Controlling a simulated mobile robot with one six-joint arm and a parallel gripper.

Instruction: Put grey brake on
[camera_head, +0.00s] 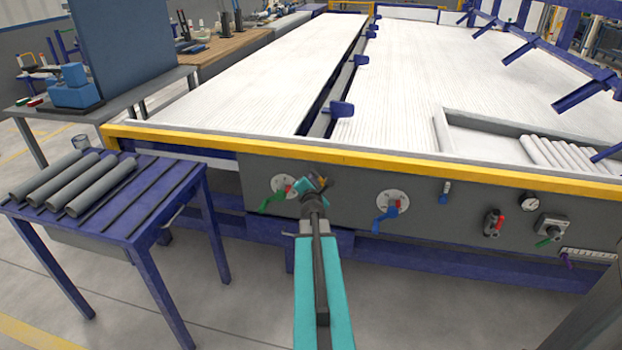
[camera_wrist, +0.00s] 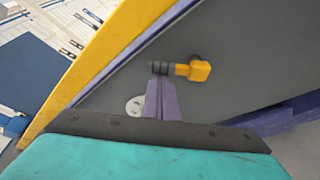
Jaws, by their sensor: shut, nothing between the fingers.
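My gripper (camera_wrist: 160,88) is shut and empty, its purple fingers together in the wrist view. Their tips are right by a dark grey ribbed grip (camera_wrist: 158,67) joined to a yellow handle part (camera_wrist: 198,71) on the grey panel. I cannot tell whether they touch. This may be the grey brake, but I cannot be sure. In the head view my gripper (camera_head: 312,198) is in front of the panel and hides most of this handle; a bit of yellow shows (camera_head: 322,181). A green lever (camera_head: 273,201) is left of it and a blue lever (camera_head: 384,217) right.
The panel (camera_head: 350,172) runs below a yellow rail (camera_head: 380,163). Further right are a gauge (camera_head: 529,202), a red-handled part (camera_head: 493,222) and a grey box with a green lever (camera_head: 551,226). A blue side table (camera_head: 145,205) with several grey pipes stands at left.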

